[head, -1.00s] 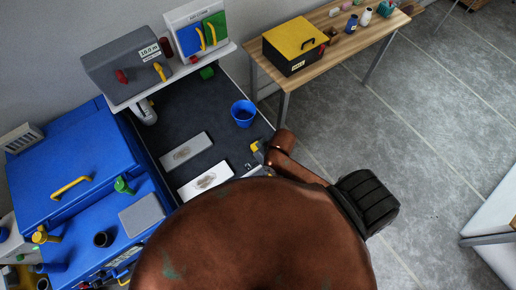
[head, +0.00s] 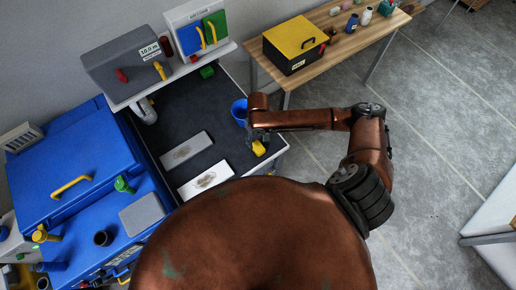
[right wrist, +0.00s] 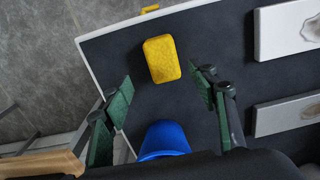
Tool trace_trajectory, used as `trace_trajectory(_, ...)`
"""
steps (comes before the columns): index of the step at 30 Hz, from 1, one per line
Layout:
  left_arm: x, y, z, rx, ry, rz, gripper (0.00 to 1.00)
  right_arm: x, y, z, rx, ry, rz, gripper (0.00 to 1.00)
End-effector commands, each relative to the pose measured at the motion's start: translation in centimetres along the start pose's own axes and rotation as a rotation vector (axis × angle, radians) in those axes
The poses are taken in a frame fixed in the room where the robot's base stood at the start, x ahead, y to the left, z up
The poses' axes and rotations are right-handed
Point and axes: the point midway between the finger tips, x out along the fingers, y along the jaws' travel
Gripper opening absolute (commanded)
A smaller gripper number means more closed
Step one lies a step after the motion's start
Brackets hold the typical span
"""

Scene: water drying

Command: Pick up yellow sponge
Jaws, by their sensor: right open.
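The yellow sponge (head: 259,148) lies on the dark tabletop near its right edge in the head view. In the right wrist view the sponge (right wrist: 161,59) is whole and unheld, lying flat beyond the fingertips. My right gripper (right wrist: 162,92) is open and empty, its green finger pads spread to either side of the space short of the sponge. In the head view my right gripper (head: 256,136) is just above the sponge in the picture. My left gripper is not in view.
A blue bucket (head: 238,113) stands close by, partly behind my right arm; it also shows in the right wrist view (right wrist: 164,138). Two pale slabs with stains (head: 186,150) (head: 206,180) lie left of the sponge. A wooden table (head: 345,45) with a yellow-lidded box (head: 295,42) stands behind.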

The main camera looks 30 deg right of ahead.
Motion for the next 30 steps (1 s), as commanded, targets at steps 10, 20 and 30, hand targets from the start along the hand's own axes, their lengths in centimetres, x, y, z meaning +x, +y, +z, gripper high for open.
trace_trajectory(10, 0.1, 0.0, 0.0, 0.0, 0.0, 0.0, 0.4, 4.5, -0.6, 0.5, -0.002, 0.0, -0.001, 0.54)
trace_trajectory(20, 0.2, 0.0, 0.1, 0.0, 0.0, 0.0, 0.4, 6.4, -0.5, 0.4, -0.004, 0.003, -0.001, 0.54)
trace_trajectory(30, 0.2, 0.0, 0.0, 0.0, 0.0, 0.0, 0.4, 6.4, -0.5, 0.4, -0.004, 0.002, -0.001, 0.37)
